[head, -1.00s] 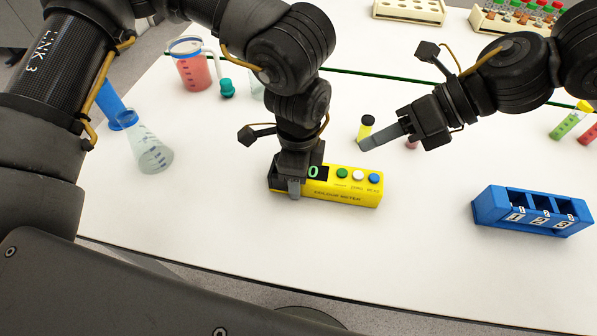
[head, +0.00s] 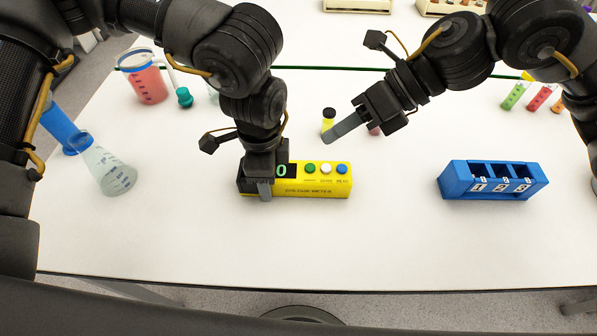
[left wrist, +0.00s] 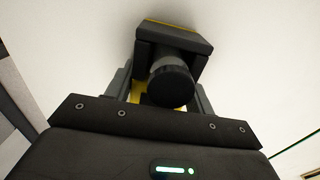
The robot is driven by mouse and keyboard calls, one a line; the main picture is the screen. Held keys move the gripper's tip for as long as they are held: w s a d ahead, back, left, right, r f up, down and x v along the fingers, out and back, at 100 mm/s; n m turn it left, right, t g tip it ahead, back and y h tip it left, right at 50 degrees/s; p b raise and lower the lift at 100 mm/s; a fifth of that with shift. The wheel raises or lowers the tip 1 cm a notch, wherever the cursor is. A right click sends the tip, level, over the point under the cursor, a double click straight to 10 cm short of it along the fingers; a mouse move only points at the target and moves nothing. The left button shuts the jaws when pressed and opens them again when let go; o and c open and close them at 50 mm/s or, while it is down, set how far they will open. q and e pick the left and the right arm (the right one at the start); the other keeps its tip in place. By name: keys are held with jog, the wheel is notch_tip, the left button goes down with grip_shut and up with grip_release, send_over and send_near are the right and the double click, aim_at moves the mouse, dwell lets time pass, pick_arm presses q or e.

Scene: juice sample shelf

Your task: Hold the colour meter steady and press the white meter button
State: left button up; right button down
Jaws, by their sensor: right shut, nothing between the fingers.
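The yellow colour meter (head: 312,190) lies on the white table, its display reading 0. On its top are a green button, the white button (head: 326,169) and a blue button. My left gripper (head: 264,188) is down at the meter's dark left end, with a finger against its front face. In the left wrist view the fingers sit on either side of the meter (left wrist: 175,36), around a dark round knob (left wrist: 171,84). My right gripper (head: 330,137) is shut and empty, its fingertips behind and above the white button, apart from it.
A yellow vial with a black cap (head: 328,118) stands behind the right fingertips. A blue numbered rack (head: 452,186) stands to the right. A flask (head: 108,172) and a jug of red liquid (head: 146,84) stand at left. The table front is clear.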

pick_arm(q)
jog(key=o, duration=0.5)
notch_tip(320, 180, up, 12)
jog(key=shift+r, duration=0.1)
dwell(0.5)
